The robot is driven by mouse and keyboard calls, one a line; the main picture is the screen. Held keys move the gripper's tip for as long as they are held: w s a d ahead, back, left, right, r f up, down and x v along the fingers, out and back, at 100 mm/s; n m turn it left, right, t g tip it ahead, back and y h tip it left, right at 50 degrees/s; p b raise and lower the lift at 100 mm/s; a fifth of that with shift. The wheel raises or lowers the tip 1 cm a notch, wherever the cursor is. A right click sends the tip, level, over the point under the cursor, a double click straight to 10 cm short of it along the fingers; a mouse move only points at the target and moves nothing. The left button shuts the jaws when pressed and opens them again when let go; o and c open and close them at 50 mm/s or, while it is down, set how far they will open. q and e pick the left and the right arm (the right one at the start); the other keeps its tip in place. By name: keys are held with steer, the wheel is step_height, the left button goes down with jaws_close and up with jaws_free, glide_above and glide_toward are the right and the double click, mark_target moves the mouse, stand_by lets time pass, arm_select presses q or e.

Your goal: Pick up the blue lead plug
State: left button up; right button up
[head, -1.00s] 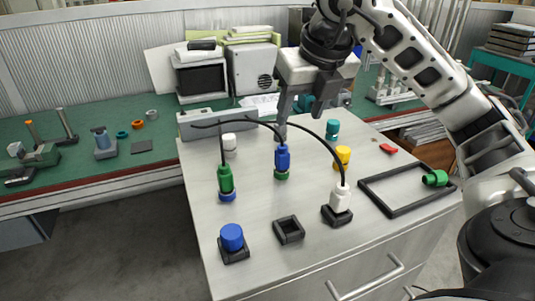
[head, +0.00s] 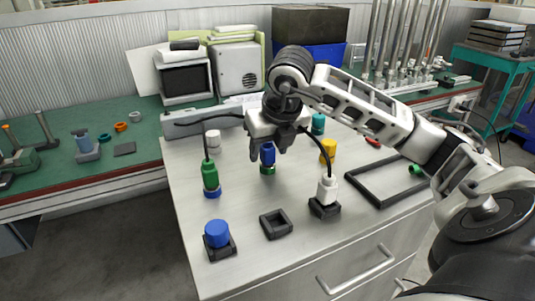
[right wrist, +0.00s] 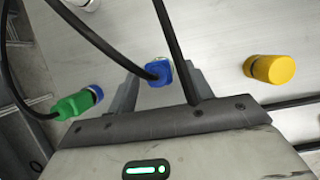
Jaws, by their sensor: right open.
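The blue lead plug (head: 268,155) stands upright on a green socket in the middle of the metal worktop (head: 240,210), with a black cable from its top. My right gripper (head: 269,146) is open and points down right over the plug, a finger on either side of it in the picture. In the right wrist view the blue plug (right wrist: 159,72) shows between the two open fingers (right wrist: 157,85); I cannot tell whether they touch it. My left gripper is not in view.
A green plug (head: 210,176) on a blue socket stands to the left, a white plug (head: 327,188) in a black holder to the right. Black cables arch close to the gripper. A yellow cylinder (head: 328,150), blue cylinder (head: 217,233), empty black holder (head: 276,224) and black frame (head: 376,201) also stand there.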

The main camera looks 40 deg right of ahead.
steer(key=shift+w+f, duration=0.2)
steer(key=shift+f, duration=0.4)
steer(key=c, duration=1.1)
steer(key=shift+r, duration=0.1)
